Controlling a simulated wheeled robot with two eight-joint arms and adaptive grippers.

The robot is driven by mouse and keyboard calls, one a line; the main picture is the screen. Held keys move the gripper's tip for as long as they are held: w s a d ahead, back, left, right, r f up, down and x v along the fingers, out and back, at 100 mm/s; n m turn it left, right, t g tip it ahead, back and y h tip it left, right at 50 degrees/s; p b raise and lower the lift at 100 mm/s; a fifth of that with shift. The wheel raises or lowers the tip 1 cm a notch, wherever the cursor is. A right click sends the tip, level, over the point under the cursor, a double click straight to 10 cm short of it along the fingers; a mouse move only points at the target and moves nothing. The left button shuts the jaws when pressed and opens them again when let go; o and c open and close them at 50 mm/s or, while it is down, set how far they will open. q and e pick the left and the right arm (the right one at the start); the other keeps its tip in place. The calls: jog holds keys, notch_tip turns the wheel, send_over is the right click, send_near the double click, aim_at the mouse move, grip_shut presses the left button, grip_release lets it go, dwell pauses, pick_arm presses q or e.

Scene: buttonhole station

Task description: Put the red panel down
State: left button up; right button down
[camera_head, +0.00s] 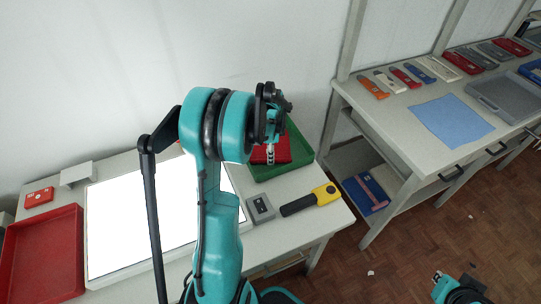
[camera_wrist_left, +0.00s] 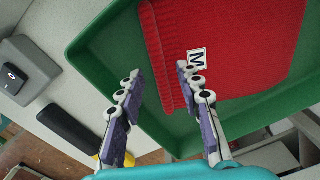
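The red panel (camera_wrist_left: 225,50), with a white tag marked M, lies in the green tray (camera_wrist_left: 95,45) in the left wrist view. In the head view the red panel (camera_head: 284,150) shows partly behind my left gripper (camera_head: 271,152), inside the green tray (camera_head: 300,142). My left gripper (camera_wrist_left: 158,74) has its fingers apart, with nothing held between them. One finger overlaps the panel in the picture, and the panel's folded edge shows between the fingertips. Whether a finger touches it cannot be told. Part of my right arm end (camera_head: 455,290) shows at the bottom right; its fingers are unclear.
A white lit board (camera_head: 130,225), a red tray (camera_head: 40,255), a red box (camera_head: 39,197), a grey box (camera_head: 260,208) and a yellow-black tool (camera_head: 312,199) are on the table. A side bench (camera_head: 400,120) holds a blue cloth (camera_head: 452,120) and several tools.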

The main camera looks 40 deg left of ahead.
pick_arm(q)
notch_tip(320, 180, up, 11)
jog(key=p, duration=0.3)
jog(key=s+d+r+n+t, duration=0.2)
jog(key=s+d+r, duration=0.1)
jog(key=d, duration=0.4)
jog(key=s+d+r+n+t, duration=0.1)
jog(key=s+d+r+n, duration=0.1)
jog(key=d+r, duration=0.3)
jog(key=s+d+f+n+t, duration=0.1)
jog(key=s+d+n+t, duration=0.3)
jog(key=d, duration=0.7)
jog(key=shift+s+d+f+n, duration=0.2)
jog(key=shift+s+n, duration=0.8)
jog(key=shift+s, duration=1.3)
